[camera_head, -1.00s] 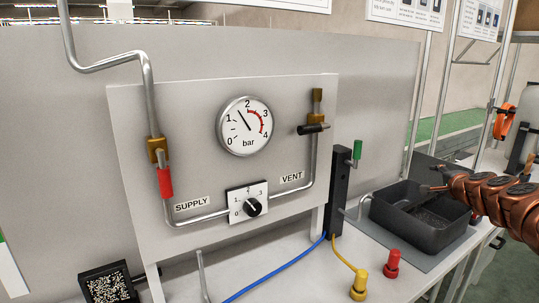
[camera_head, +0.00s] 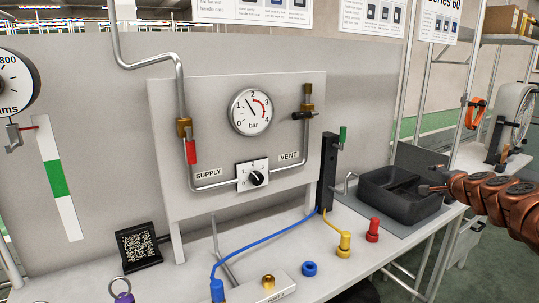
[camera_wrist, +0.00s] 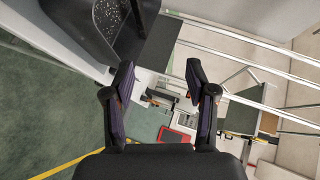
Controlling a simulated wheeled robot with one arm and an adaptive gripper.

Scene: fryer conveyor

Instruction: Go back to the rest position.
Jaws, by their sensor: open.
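My gripper (camera_wrist: 160,95) is open in the wrist view, its two dark fingers apart with nothing between them. The black tray (camera_head: 405,207) sits on the right end of the bench, left of my arm. Its corner also shows at the top left of the wrist view (camera_wrist: 85,28).
A panel (camera_head: 225,95) with a gauge (camera_head: 250,112), a knob (camera_head: 256,178) and pipes stands on the bench. Yellow (camera_head: 344,244) and red (camera_head: 372,230) fittings, a blue ring (camera_head: 309,268) and a blue hose (camera_head: 258,239) lie in front. Shelving (camera_head: 505,37) stands at the right.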

